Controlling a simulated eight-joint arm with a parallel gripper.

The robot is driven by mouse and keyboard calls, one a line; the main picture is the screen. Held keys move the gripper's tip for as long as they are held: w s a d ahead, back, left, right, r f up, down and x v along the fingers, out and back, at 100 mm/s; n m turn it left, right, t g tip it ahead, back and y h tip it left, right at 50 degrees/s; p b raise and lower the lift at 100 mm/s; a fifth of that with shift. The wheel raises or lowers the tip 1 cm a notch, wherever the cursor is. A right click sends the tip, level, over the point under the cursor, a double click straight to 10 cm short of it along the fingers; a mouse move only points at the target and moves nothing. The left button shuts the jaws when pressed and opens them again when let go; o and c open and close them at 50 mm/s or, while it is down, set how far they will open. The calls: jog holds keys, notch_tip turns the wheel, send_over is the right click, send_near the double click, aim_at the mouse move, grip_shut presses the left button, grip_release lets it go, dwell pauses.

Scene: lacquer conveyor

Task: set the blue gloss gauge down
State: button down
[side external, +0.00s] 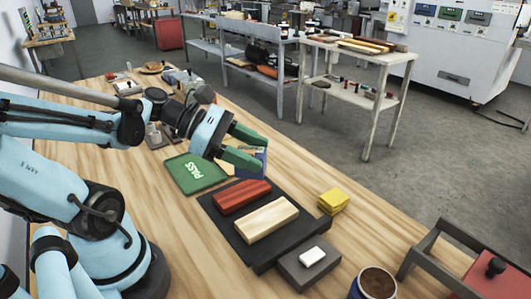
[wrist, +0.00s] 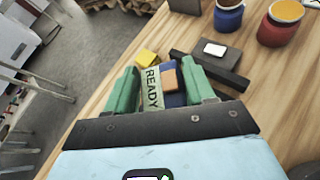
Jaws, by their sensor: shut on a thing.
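My gripper (side external: 258,153) has green fingers and is shut on the blue gloss gauge (side external: 263,162), which shows partly behind the fingers in the side view. In the wrist view my gripper (wrist: 162,75) has the gauge (wrist: 175,99) between its fingers, with a pale READY panel (wrist: 153,86) and an orange-brown part on it. The gauge is just beyond the far end of a black board (side external: 288,245). The fingers hide part of it, and I cannot tell whether its underside touches the table.
A red block (side external: 242,196) and a pale wooden block (side external: 267,219) lie on the board. A grey block with a white piece (side external: 313,257) and a jar (side external: 374,284) are nearer.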

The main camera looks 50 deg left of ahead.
jog(key=shift+w+a+f, duration=0.4)
jog(key=shift+a+f, duration=0.95)
jog(key=shift+f, duration=0.2)
jog(key=shift+w+a+f, duration=0.4)
jog(key=shift+a+f, duration=1)
jog(key=shift+f, duration=0.1)
jog(key=shift+w+a+f, duration=0.4)
jog(key=shift+a+f, duration=0.95)
jog(key=shift+f, duration=0.2)
jog(key=shift+c, duration=2)
grip_release()
